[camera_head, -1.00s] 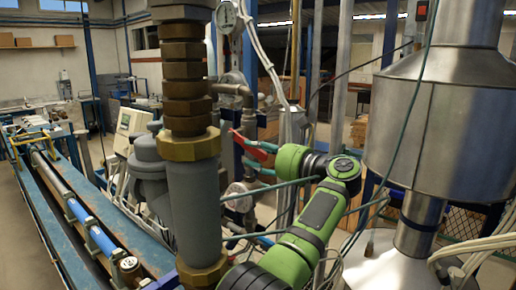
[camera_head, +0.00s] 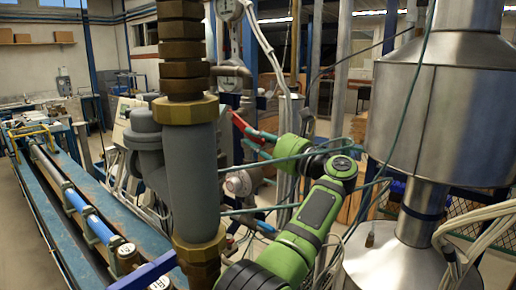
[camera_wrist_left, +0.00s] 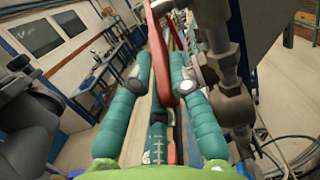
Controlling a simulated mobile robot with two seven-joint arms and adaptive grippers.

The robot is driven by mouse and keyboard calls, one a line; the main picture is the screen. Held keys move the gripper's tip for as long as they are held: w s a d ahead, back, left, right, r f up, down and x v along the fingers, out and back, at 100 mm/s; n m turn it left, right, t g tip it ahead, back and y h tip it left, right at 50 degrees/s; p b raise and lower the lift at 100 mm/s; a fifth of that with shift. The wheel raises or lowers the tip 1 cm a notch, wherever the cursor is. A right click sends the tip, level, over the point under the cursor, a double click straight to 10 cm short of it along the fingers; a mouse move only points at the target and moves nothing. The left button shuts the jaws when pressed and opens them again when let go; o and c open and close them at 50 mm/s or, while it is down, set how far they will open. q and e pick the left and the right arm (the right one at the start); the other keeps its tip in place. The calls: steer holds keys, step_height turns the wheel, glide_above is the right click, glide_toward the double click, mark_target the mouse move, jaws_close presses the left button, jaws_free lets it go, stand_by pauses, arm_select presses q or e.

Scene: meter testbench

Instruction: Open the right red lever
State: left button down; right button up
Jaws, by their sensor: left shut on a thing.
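The red lever (camera_head: 240,124) shows in the head view just right of the thick grey vertical pipe, slanting down to the right. In the left wrist view the red lever (camera_wrist_left: 162,62) runs between the two teal fingers. My left gripper (camera_head: 250,139), at the end of the green arm, is shut on this lever. In the left wrist view my left gripper (camera_wrist_left: 161,68) has one finger on each side of the lever. The lever's pivot is hard to make out. My right gripper is not in view.
The thick grey pipe (camera_head: 192,180) with brass fittings stands left of the gripper. A large metal vessel (camera_head: 435,125) stands at the right. Pipes and valves (camera_wrist_left: 236,105) crowd the right side of the wrist view. A long blue bench (camera_head: 60,220) lies at the left.

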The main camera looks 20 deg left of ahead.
arm_select(q)
steer(key=shift+w+a+f+t+y+b, duration=0.15)
steer(key=shift+a+f+t+y+b, duration=0.25)
steer(key=shift+y+b, duration=0.9)
steer(key=shift+w+a+f+t+y+b, duration=0.2)
steer(key=shift+a+f+y+b, duration=0.3)
steer(key=shift+b, duration=1.6)
steer(key=shift+w+a+f+t+y+b, duration=0.1)
steer(key=shift+a+f+t+y+b, duration=0.45)
steer(key=shift+b, duration=1.15)
steer(key=shift+d+g, duration=0.1)
steer(key=shift+g, duration=0.15)
steer(key=c, duration=1.1)
jaws_free()
steer(key=shift+f, duration=0.15)
steer(key=shift+c, duration=0.2)
steer(key=v, duration=1.2)
steer(key=shift+w+f, duration=0.1)
steer(key=shift+f, duration=0.05)
steer(key=shift+c, duration=0.4)
